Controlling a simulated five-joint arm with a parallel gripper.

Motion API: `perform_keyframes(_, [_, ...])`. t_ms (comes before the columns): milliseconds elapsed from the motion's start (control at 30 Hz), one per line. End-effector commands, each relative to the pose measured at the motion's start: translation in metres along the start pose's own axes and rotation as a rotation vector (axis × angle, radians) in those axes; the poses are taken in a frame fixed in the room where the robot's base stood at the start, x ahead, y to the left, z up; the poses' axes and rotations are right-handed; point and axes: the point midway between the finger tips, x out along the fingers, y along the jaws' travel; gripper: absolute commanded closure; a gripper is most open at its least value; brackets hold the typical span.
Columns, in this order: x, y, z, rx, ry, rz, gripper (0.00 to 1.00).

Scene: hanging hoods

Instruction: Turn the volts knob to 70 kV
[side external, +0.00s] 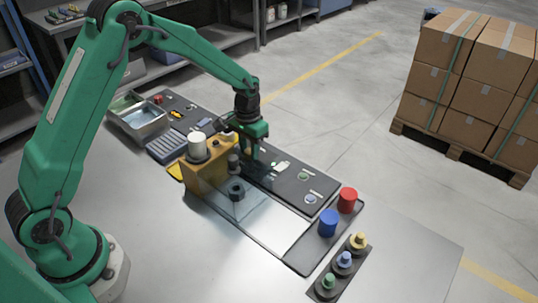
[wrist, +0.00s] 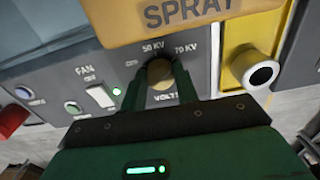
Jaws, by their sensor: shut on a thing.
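The volts knob (wrist: 160,72) is a tan round knob in the wrist view, on a dark grey panel (wrist: 215,68). Around it are the labels OFF at its left, 50 KV above left, 70 KV above right, and VOLTS below. My gripper (wrist: 160,80) has its two green fingers shut on the knob, one on each side. I cannot make out which label the knob points at. In the side external view my gripper (side external: 252,150) reaches down to the dark panel strip (side external: 292,180), and the knob is hidden there.
A white fan switch (wrist: 100,96) with a lit green lamp (wrist: 116,91) is left of the knob. A yellow SPRAY sign (wrist: 120,27) hangs close above. Blue (side external: 328,223) and red (side external: 347,200) cylinders stand beyond the strip.

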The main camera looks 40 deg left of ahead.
Motion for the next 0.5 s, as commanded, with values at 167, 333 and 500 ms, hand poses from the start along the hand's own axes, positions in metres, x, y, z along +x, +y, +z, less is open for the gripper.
perform_keyframes(167, [-0.0015, 0.0043, -0.0027, 0.060, 0.013, 0.000, 0.93])
perform_keyframes(333, [-0.0016, 0.0043, -0.0030, 0.074, 0.015, 0.000, 0.93])
perform_keyframes(500, [-0.0017, 0.0043, -0.0032, 0.073, 0.015, 0.000, 0.93])
